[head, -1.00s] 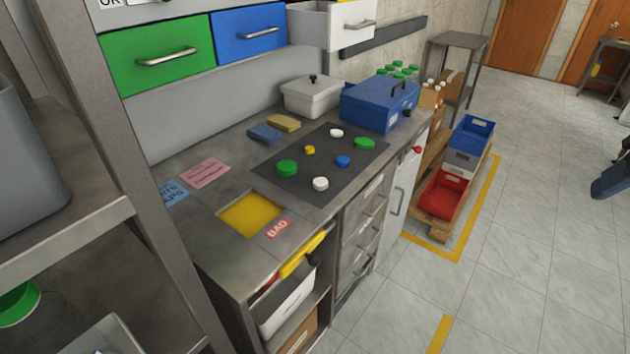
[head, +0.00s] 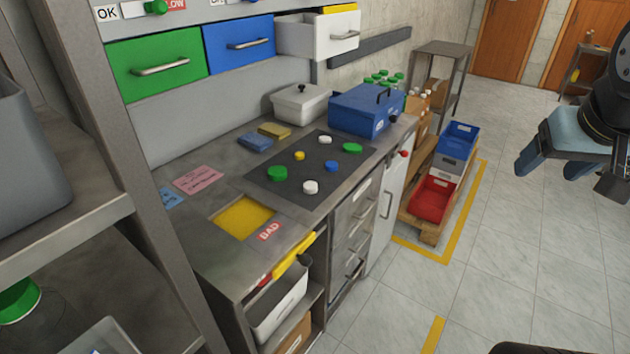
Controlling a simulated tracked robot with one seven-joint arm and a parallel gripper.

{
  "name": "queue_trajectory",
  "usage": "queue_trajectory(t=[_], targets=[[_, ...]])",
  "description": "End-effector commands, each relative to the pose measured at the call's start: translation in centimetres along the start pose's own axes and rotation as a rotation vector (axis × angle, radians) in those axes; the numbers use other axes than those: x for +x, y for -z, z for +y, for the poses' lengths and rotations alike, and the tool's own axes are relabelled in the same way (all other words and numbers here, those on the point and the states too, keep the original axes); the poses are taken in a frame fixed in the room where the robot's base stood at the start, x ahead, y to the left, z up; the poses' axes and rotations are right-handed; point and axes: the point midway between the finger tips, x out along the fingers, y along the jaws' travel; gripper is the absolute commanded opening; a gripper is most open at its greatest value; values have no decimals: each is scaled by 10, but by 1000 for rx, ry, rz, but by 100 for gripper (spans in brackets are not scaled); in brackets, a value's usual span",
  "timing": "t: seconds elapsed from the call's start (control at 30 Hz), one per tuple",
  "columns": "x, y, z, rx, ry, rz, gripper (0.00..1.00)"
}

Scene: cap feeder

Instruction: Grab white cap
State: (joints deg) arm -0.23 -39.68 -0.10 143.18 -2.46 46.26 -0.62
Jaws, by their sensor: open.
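Two white caps lie on the dark mat (head: 262,181) on the steel bench. The near white cap (head: 311,187) is at the mat's front. The far white cap (head: 325,139) is near its back edge. Green caps (head: 278,173), a blue cap (head: 331,166) and a small yellow cap (head: 299,156) lie around them. My gripper (head: 551,170) has blue fingers and is at the right edge of the head view, over the floor and well away from the bench. It is open, with nothing seen between its fingers.
A blue toolbox (head: 362,111) and a lidded grey box (head: 301,103) stand at the back of the bench. A yellow-bottomed recess (head: 243,217) lies near the front left. The white drawer (head: 338,35) above is pulled out. Stacked bins (head: 433,197) stand on a pallet to the right.

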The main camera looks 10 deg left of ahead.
Motion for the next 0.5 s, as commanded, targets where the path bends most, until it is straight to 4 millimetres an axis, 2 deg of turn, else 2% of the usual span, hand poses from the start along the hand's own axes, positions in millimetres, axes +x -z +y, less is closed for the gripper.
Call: queue_trajectory(t=[0.27,0.5], targets=[[69,66,-1,-168,-57,117,74],[134,112,-24,-345,-37,236,74]])
